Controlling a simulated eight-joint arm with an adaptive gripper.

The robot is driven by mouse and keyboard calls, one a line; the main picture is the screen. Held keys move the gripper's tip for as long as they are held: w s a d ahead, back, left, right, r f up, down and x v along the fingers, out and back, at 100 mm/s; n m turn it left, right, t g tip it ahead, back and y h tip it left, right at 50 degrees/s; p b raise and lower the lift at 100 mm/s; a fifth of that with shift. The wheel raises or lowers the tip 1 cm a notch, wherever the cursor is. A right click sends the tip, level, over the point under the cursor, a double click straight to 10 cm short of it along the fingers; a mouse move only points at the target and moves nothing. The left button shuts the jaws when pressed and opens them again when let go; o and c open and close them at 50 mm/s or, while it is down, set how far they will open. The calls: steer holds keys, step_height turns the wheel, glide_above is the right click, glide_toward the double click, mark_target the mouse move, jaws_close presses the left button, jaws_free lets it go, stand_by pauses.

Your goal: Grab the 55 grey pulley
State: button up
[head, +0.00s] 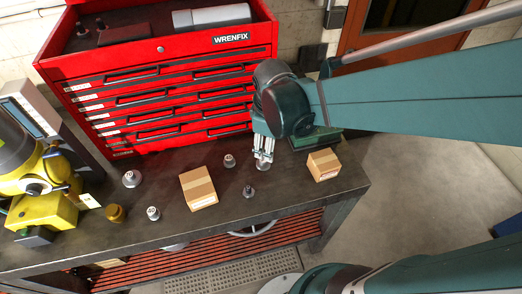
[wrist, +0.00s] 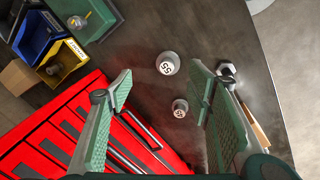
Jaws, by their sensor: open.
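A grey round pulley with a white top marked 55 (wrist: 168,65) stands upright on the dark bench in the wrist view, between and beyond my open fingers. In the head view it shows as a grey piece (head: 263,166) directly below my gripper (head: 263,154), partly hidden by the fingers. My gripper (wrist: 160,75) is open and empty, with its fingers either side of the pulley. A smaller grey piece (wrist: 180,108), its label perhaps also 55, stands nearer the bottom of the wrist view; it appears left of my gripper in the head view (head: 229,160).
A dark piece (head: 249,191) stands in front of my gripper. Cardboard boxes stand left (head: 198,188) and right (head: 323,164). The red tool chest (head: 160,95) is close behind. More pieces (head: 132,178) and a yellow machine (head: 40,190) are at left.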

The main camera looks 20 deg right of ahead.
mark_target(263, 162)
steer(key=n+p, duration=0.1)
steer(key=w+a+f+n+g+p, duration=0.1)
steer(key=n+p, duration=0.1)
steer(key=shift+w+a+f+g, duration=0.2)
steer(key=shift+a+f+g, duration=0.05)
steer(key=shift+f+g, duration=0.05)
steer(key=shift+w+a+f+n+g+h+p, duration=0.1)
steer(key=shift+a+f+n+g+h+p, duration=0.15)
steer(key=shift+f+n+p, duration=0.25)
steer(key=shift+w+a+f+n+g+h+p, duration=0.1)
steer(key=shift+a+f+n+g+h+p, duration=0.1)
steer(key=shift+f+n+p, duration=0.25)
steer(key=shift+f, duration=0.1)
steer(key=shift+d+f, duration=0.15)
steer(key=shift+f, duration=1.05)
steer(key=shift+f, duration=0.1)
steer(key=shift+d+f+b, duration=0.15)
steer(key=shift+d+f, duration=0.05)
steer(key=shift+f, duration=1.05)
steer(key=shift+d+f+b, duration=0.15)
steer(key=shift+d+f, duration=0.05)
steer(key=shift+f, duration=1.05)
steer(key=shift+c, duration=0.2)
steer(key=c, duration=1)
